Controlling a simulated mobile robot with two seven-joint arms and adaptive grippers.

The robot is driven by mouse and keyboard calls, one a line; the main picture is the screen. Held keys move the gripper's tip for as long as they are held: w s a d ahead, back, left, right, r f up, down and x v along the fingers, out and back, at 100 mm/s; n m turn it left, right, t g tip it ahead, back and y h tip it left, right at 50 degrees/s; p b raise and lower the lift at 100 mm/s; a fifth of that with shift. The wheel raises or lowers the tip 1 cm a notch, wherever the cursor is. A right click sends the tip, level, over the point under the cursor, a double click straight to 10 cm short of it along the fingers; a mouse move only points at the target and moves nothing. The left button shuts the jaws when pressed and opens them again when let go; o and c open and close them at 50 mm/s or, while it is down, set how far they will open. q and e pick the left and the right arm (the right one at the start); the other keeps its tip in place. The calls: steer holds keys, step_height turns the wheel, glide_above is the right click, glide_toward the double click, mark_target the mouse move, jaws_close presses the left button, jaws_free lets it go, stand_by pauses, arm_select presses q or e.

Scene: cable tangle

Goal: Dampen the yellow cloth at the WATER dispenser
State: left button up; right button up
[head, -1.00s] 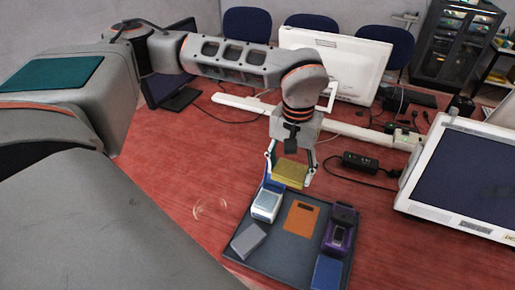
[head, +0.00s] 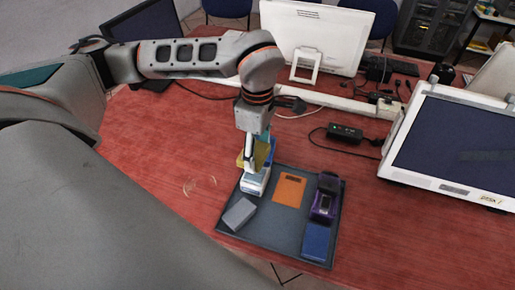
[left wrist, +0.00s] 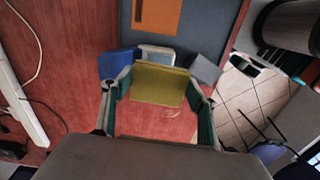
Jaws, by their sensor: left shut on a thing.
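My left gripper (head: 253,152) is shut on the yellow cloth (head: 262,153), a flat folded piece. It holds the cloth above the far left corner of the dark tray (head: 272,225). A white dispenser (head: 256,184) stands in that corner, just below and in front of the cloth. In the left wrist view the cloth (left wrist: 158,86) spans both fingers, with the white dispenser (left wrist: 157,53) right beyond its edge. A purple and black dispenser (head: 323,203) stands at the tray's right side. I cannot read a WATER label on either. My right gripper is not in view.
The tray also holds an orange flat piece (head: 290,190), a grey block (head: 239,213) and a blue block (head: 317,242). Another blue item (left wrist: 118,64) is beside the white dispenser. A black adapter (head: 345,132) and monitors lie behind and right. The red table left of the tray is clear.

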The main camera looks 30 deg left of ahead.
arm_select(q)
steer(key=b, duration=0.3)
glide_above(257, 175)
steer(key=shift+w+f, duration=0.1)
steer(key=shift+f, duration=2.25)
steer(key=shift+f+b, duration=0.6)
steer(key=shift+f, duration=0.1)
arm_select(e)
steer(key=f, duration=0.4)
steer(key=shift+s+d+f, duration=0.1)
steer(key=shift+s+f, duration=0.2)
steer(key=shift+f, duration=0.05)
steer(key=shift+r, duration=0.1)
arm_select(q)
steer(key=shift+f, duration=0.45)
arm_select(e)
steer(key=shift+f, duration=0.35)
arm_select(q)
steer(key=shift+f, duration=0.1)
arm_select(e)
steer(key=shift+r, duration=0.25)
